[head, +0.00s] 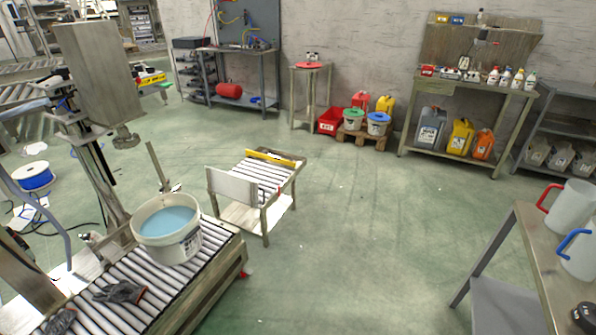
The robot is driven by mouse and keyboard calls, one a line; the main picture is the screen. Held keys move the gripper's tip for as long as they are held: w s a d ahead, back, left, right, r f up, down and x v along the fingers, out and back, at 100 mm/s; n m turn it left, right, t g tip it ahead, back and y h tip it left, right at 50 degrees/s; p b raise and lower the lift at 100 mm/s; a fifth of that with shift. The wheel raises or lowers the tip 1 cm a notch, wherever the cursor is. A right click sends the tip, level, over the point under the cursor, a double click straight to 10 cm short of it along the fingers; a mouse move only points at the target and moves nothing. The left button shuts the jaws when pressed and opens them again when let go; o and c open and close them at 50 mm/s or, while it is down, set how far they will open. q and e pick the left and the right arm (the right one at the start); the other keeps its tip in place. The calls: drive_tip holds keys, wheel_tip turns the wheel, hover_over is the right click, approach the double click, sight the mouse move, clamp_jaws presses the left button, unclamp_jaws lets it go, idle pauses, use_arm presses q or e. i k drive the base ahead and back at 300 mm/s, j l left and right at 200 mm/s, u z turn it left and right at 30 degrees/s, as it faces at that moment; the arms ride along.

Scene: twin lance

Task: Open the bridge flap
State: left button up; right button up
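A small roller table (266,220) stands mid-floor. A pale flat panel (232,187) stands upright along its near-left end, facing the long roller conveyor (206,300). This panel looks like the bridge flap, but its hinge is too small to make out. A floor gap separates the table from the conveyor. A white bucket (168,231) of blue liquid stands upright on the conveyor's end rollers. Neither of my grippers is in view.
Grey gloves (119,292) lie on the conveyor rollers. A yellow bar (270,158) lies across the small table's far end. A bench (530,255) with white jugs (570,208) stands at right. The green floor (370,230) between is clear.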

sight(237, 188)
drive_tip(key=i+l+z, duration=0.1)
drive_tip(key=i+z, duration=0.25)
drive_tip(key=i, duration=0.25)
drive_tip(key=i+z, duration=0.35)
drive_tip(key=i, duration=0.3)
drive_tip(key=i+u, duration=0.45)
drive_tip(key=i+l+u, duration=0.15)
drive_tip(key=i+u, duration=0.3)
drive_tip(key=i+l+u, duration=0.65)
drive_tip(key=u, duration=0.25)
drive_tip(key=i+l+u, duration=0.5)
drive_tip(key=k+j, duration=0.05)
drive_tip(key=k, duration=0.05)
